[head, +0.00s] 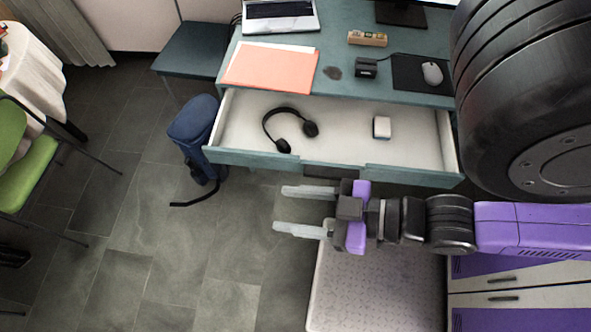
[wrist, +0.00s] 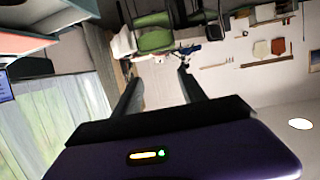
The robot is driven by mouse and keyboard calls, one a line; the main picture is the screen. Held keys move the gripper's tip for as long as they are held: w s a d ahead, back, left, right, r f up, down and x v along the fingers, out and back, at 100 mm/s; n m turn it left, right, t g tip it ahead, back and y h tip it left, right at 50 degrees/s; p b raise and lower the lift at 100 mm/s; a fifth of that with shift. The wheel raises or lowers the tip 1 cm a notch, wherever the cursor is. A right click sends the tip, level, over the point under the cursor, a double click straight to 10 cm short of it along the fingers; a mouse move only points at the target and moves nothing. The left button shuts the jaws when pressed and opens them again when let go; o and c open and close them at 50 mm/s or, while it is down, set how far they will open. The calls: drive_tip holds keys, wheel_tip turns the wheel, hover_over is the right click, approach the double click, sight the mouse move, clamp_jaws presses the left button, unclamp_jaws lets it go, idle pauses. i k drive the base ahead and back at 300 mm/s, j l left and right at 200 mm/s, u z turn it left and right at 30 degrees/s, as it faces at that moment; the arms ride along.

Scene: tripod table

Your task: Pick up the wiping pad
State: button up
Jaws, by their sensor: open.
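A small white block with a dark lower edge (head: 381,127) lies in the right part of the open drawer (head: 345,118); it may be the wiping pad, but I cannot tell for certain. A small black block (head: 366,67) sits on the desk above, left of the mouse mat. My gripper (head: 281,208) is open and empty, in front of the drawer, with its fingers pointing left in the head view. It is apart from both blocks. The wrist view shows the two spread fingers (wrist: 157,72) with nothing between them, facing the room; neither block is visible there.
A black headset (head: 290,128) lies in the drawer's middle. The desk (head: 430,40) holds orange paper (head: 270,67), a dark spot (head: 332,72), a wooden block (head: 367,38), a mouse (head: 432,73) and a laptop (head: 281,15). A blue bag (head: 193,120) stands left of the drawer.

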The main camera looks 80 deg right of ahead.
sight(382, 124)
drive_tip(key=k+j+z, duration=0.1)
drive_tip(key=z, duration=1.45)
drive_tip(key=k+l+z, duration=0.15)
drive_tip(key=k+z, duration=0.15)
drive_tip(key=k, duration=0.5)
